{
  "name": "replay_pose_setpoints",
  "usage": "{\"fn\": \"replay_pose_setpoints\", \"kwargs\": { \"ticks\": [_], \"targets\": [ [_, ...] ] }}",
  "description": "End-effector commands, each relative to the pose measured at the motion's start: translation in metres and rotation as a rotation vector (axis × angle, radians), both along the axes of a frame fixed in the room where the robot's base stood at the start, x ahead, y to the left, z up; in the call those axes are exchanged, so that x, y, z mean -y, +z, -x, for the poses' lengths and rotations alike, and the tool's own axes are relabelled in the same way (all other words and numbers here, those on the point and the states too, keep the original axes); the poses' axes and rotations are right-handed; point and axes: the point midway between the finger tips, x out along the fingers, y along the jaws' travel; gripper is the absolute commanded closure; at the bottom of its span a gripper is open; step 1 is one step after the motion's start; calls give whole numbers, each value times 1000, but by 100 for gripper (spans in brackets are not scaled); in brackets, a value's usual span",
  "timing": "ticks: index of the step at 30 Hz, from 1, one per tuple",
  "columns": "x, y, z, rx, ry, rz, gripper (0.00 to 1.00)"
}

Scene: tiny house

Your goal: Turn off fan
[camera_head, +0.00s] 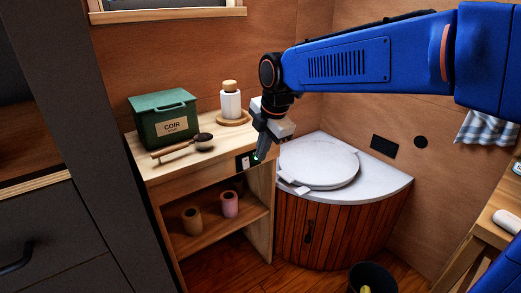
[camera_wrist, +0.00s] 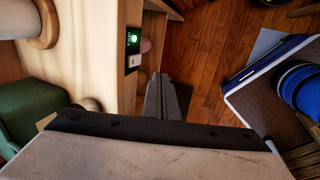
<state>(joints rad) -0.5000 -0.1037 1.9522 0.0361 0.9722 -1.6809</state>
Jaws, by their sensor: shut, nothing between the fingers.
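A small black switch panel (camera_head: 246,161) is set in the front edge of the wooden shelf unit. In the wrist view the panel (camera_wrist: 132,50) has a lit green light above a white switch. My gripper (camera_head: 260,155) is shut and empty, just right of the panel in the head view. In the wrist view the shut fingers (camera_wrist: 165,88) point past the panel's side, and a gap shows between them and the switch. I cannot pick out the fan for certain.
The shelf unit's top (camera_head: 140,150) holds a green COIR box (camera_head: 163,118), a wooden-handled brush (camera_head: 183,147) and a white bottle (camera_head: 231,101) on a round wooden tray. A white-topped curved cabinet (camera_head: 390,180) stands to the right.

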Motion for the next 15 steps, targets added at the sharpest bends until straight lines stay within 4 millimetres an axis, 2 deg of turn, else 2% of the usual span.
{"fn": "replay_pose_setpoints", "kwargs": {
  "ticks": [12,15],
  "targets": [
    [-13,-72,-19,-4,0,1,100],
    [-22,-71,-31,-1,0,1,100]
  ]
}}
